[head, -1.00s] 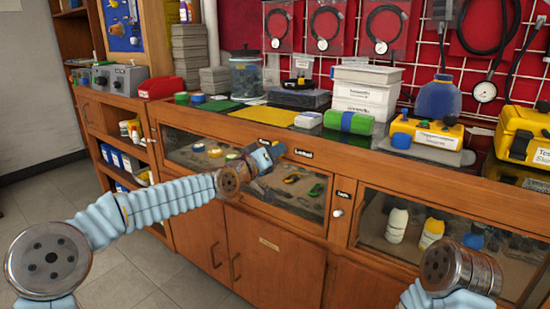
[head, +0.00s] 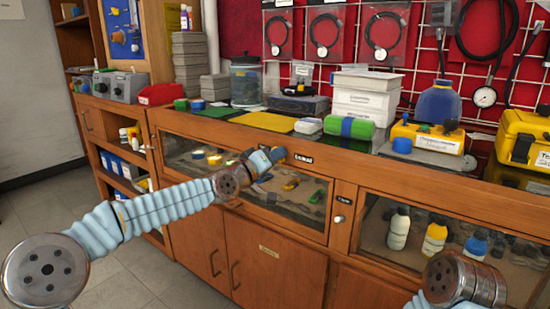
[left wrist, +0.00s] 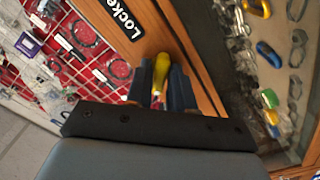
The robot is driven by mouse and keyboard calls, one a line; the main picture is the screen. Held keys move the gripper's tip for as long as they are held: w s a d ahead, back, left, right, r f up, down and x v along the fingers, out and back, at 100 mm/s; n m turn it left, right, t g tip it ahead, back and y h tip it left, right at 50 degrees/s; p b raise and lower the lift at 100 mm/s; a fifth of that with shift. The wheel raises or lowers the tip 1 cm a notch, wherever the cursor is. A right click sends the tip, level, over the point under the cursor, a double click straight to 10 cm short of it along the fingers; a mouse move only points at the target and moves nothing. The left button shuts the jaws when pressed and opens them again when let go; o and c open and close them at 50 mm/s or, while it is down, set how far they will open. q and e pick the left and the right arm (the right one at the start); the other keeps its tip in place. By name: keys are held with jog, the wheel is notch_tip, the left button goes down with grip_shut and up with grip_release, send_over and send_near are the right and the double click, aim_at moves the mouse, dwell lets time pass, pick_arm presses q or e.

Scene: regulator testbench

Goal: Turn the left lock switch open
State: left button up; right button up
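My left gripper (head: 276,154) is at the top rail of the left cabinet door, just left of the "Locked" label (head: 303,159). In the left wrist view its two fingers (left wrist: 160,88) stand apart on either side of a small yellow and red lever (left wrist: 161,72), which looks like the left lock switch. I cannot tell whether the fingers touch it. The "Locked" label (left wrist: 120,18) shows above it in that view. In the head view the gripper hides the lever. My right gripper is out of view; only part of my right arm shows.
A glass-front door (head: 262,205) lies below the gripper, with tools behind it. A white knob (head: 339,218) sits on the post to the right. The bench top above holds a green and blue roll (head: 349,126), white boxes (head: 364,103) and a glass jar (head: 245,83).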

pick_arm(q)
jog(key=shift+o, duration=1.3)
jog(key=shift+s, duration=0.1)
jog(key=b+v, duration=0.3)
jog(key=v, duration=1)
jog(key=shift+s+a, duration=0.25)
jog(key=shift+f, duration=0.15)
